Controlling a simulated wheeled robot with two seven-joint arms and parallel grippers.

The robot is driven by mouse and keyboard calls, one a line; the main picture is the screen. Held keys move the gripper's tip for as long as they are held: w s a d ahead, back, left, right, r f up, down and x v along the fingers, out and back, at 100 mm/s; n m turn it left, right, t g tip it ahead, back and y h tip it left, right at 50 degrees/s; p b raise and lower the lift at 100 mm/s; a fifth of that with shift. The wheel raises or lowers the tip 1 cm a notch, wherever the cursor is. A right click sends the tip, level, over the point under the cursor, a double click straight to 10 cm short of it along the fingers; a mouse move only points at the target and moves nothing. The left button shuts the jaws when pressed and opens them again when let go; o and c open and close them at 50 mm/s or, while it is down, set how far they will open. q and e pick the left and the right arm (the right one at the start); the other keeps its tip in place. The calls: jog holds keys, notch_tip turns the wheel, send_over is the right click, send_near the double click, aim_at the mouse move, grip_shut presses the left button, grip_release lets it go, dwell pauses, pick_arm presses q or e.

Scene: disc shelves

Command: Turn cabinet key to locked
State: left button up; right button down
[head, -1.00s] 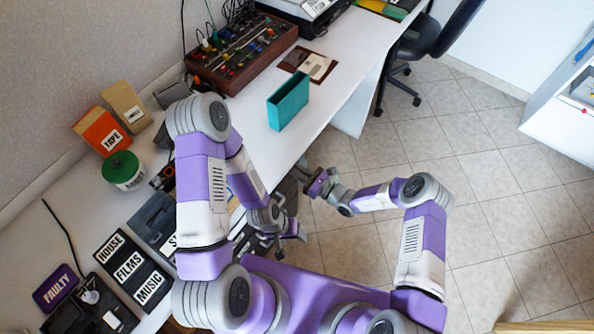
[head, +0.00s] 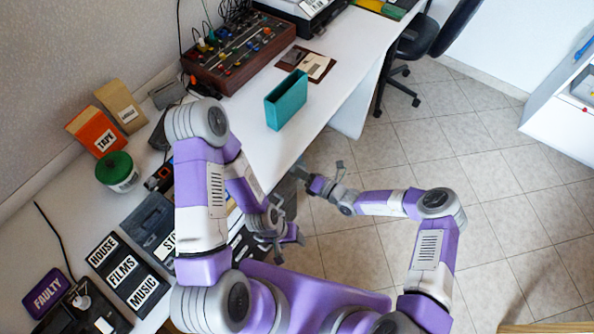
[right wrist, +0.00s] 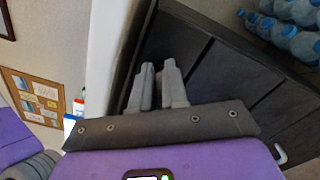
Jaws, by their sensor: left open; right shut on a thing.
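My right gripper (right wrist: 157,88) reaches up to a dark cabinet front (right wrist: 215,75) in the right wrist view. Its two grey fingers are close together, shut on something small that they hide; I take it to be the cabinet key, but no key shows. In the head view the right gripper (head: 323,178) is beyond the desk's front edge, low over the floor side. My left gripper (head: 278,240) is open and empty beside the desk edge, apart from the cabinet. The key's angle cannot be seen.
A white handle (right wrist: 281,153) shows on the cabinet, and blue-capped bottles (right wrist: 290,20) are at upper right. The white desk (head: 255,155) carries a teal box (head: 287,101), a mixer (head: 232,55) and labelled boxes. The tiled floor (head: 500,170) to the right is clear.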

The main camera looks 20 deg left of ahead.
jog(key=m, duration=0.2)
jog(key=m+b, duration=0.1)
jog(key=m, duration=0.3)
jog(key=shift+f+m, duration=0.3)
jog(key=shift+f, duration=0.1)
dwell(0.4)
jog(key=c, duration=1.2)
grip_release()
jog(key=shift+c, duration=0.2)
jog(key=p+v, duration=0.1)
jog(key=v, duration=0.6)
jog(key=shift+d+p, duration=0.3)
